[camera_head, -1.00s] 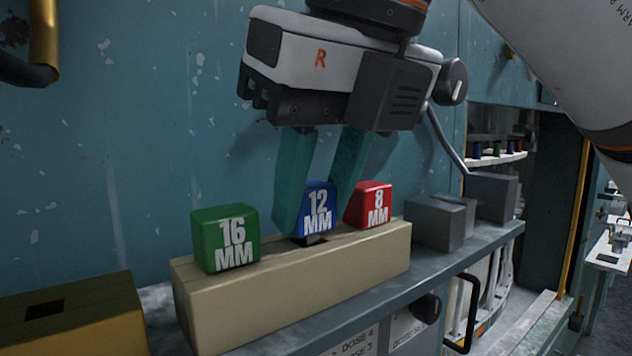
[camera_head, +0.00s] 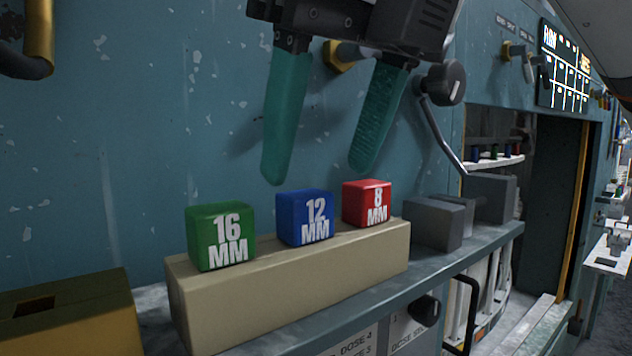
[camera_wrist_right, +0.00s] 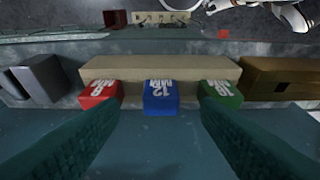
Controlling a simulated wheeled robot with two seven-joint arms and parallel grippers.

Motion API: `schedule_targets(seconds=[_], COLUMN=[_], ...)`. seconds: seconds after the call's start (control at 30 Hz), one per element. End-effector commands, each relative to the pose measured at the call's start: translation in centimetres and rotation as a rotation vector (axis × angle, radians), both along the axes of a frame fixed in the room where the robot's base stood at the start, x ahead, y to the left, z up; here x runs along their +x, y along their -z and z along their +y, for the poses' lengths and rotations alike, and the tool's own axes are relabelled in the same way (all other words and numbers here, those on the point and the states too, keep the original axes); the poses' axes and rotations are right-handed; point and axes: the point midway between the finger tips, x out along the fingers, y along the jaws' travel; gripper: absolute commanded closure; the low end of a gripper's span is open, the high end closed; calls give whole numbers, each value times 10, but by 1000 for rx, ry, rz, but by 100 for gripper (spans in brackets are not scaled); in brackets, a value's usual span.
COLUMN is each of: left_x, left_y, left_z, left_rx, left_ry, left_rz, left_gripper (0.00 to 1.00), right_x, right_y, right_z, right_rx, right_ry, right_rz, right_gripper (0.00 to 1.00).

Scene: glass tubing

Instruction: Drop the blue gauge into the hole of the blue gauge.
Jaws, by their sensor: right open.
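The blue gauge (camera_head: 305,217), marked 12 MM, sits on the beige block (camera_head: 290,285) between the green and red gauges. Its underside meets the block, and no hole shows beneath it. It also shows in the right wrist view (camera_wrist_right: 161,98), centred between the fingers and beyond their tips. My right gripper (camera_head: 318,172) is open and empty, with its teal fingers spread wide above the blue gauge and apart from it. The same gripper's fingers show in the right wrist view (camera_wrist_right: 158,118). My left gripper is in neither view.
The green 16 MM gauge (camera_head: 221,236) and red 8 MM gauge (camera_head: 367,203) flank the blue one on the block. A yellow box (camera_head: 75,320) with a dark slot stands at left. Grey blocks (camera_head: 434,223) stand at right on the shelf. A blue wall rises close behind.

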Motion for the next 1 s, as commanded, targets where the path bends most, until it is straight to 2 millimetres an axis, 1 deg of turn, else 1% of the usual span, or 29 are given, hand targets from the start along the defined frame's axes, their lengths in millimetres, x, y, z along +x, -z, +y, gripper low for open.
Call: schedule_targets(seconds=[0.03, 0.1, 0.23, 0.33, 0.5, 1.0], left_x=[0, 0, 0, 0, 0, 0], left_y=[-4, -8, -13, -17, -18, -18], left_z=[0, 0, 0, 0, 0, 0], left_rx=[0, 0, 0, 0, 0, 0], left_ry=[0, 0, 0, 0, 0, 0], left_rz=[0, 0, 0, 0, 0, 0], left_gripper=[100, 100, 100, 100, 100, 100], right_x=[-4, -9, -16, -20, -23, -23], right_y=[-15, -30, -52, -63, -70, -70], right_z=[-3, -7, -12, -15, -17, -17], right_rx=[4, 3, 3, 2, 2, 2], right_ry=[4, 5, 4, 2, 1, 1], right_rz=[-6, -6, -4, -3, -1, -1], right_gripper=[43, 43, 43, 43, 43, 43])
